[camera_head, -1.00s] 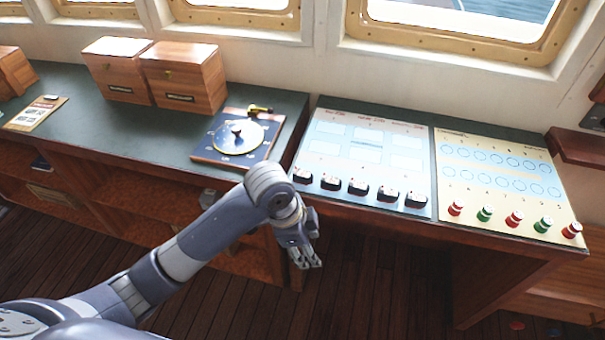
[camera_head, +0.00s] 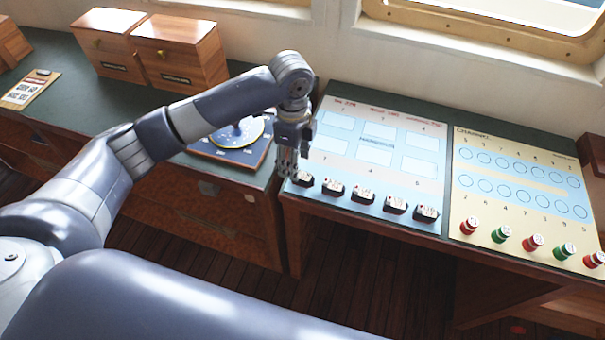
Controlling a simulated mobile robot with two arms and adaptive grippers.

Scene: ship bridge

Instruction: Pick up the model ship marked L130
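Several small dark model ships with white tops stand in a row along the front edge of the blue-and-white chart board. The leftmost ship (camera_head: 303,179) is nearest my gripper, followed by a second (camera_head: 333,187), a third (camera_head: 362,195) and others to the right. Their markings are too small to read, so I cannot tell which is L130. My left gripper (camera_head: 288,171) points down at the board's front left corner, just left of the leftmost ship. I cannot tell whether it touches that ship or how far its fingers are apart. My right gripper is out of view.
The chart board (camera_head: 377,158) has pale rectangles behind the ships. To its right, a cream board (camera_head: 515,206) carries red and green pieces along its front. A round dial instrument (camera_head: 228,152) is partly hidden behind my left arm. Wooden boxes (camera_head: 180,60) stand back left.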

